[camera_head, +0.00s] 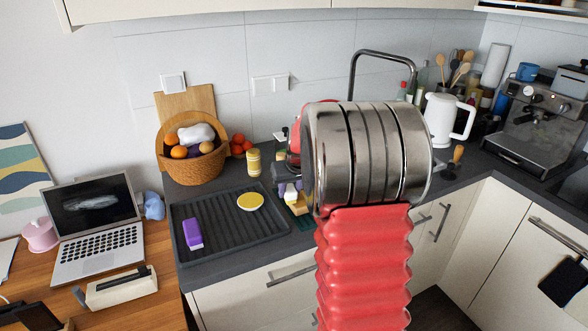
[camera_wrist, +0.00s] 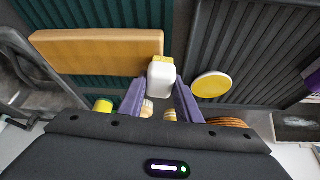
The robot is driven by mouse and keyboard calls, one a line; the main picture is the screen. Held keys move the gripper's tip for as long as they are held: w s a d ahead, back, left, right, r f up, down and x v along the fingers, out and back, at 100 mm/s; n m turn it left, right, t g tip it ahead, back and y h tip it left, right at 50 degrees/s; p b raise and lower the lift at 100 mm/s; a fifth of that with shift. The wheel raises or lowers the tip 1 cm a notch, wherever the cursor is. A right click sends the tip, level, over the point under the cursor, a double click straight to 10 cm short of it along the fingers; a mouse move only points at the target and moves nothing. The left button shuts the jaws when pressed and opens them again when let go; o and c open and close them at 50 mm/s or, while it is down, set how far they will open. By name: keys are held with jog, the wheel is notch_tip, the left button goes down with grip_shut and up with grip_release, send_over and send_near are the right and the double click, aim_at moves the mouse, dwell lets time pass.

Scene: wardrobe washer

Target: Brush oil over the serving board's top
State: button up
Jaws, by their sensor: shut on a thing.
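The wooden serving board (camera_wrist: 95,52) lies on a dark green ribbed mat (camera_wrist: 118,12) in the wrist view. In the head view part of the board (camera_head: 299,207) shows beside my arm. My gripper (camera_wrist: 161,88) is shut on a white block-like brush head with a yellow end (camera_wrist: 161,76), between its purple fingers. The brush is at the board's right end in the wrist view; I cannot tell whether it touches. A round white-rimmed dish with a yellow surface (camera_head: 250,201), perhaps oil, sits on a black ribbed tray; it also shows in the wrist view (camera_wrist: 212,84).
The black tray (camera_head: 215,247) also bears a purple block (camera_head: 193,234). A fruit basket (camera_head: 193,168), a yellow-lidded jar (camera_head: 253,163) and tomatoes (camera_head: 240,145) stand behind. A curved tap (camera_head: 378,53) and a white kettle (camera_head: 449,117) are to the right. My arm hides the counter's middle.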

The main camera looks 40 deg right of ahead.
jog(key=shift+d+r, duration=0.1)
jog(key=shift+r, duration=3.85)
jog(key=o, duration=0.4)
jog(key=c, duration=0.4)
